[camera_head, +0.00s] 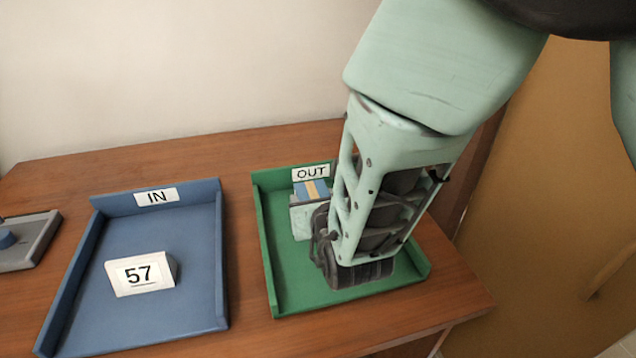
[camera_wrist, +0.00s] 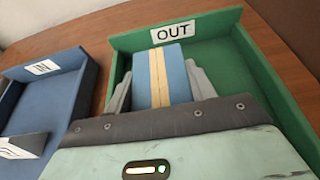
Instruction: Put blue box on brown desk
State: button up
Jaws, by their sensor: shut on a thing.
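The blue box (camera_head: 311,190) with a tan stripe is at the back of the green OUT tray (camera_head: 318,300), in front of the OUT label. My gripper (camera_head: 310,212) reaches into the tray and is shut on the box. In the wrist view the box (camera_wrist: 178,75) is between the two fingers of my gripper (camera_wrist: 160,88). The box's underside is hidden, so I cannot tell whether it touches the tray floor. The brown desk (camera_head: 60,180) bears the trays.
A blue IN tray (camera_head: 90,255) is left of the green tray and holds a white card marked 57 (camera_head: 141,274). A grey device with a blue knob (camera_head: 25,240) is at the far left. A strip of bare desk lies between the trays.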

jog(key=shift+f, duration=1.8)
jog(key=shift+f, duration=0.1)
jog(key=shift+f+b, duration=0.15)
jog(key=shift+b, duration=0.2)
jog(key=o, duration=1.1)
jog(key=shift+c, duration=0.2)
jog(key=shift+r, duration=0.2)
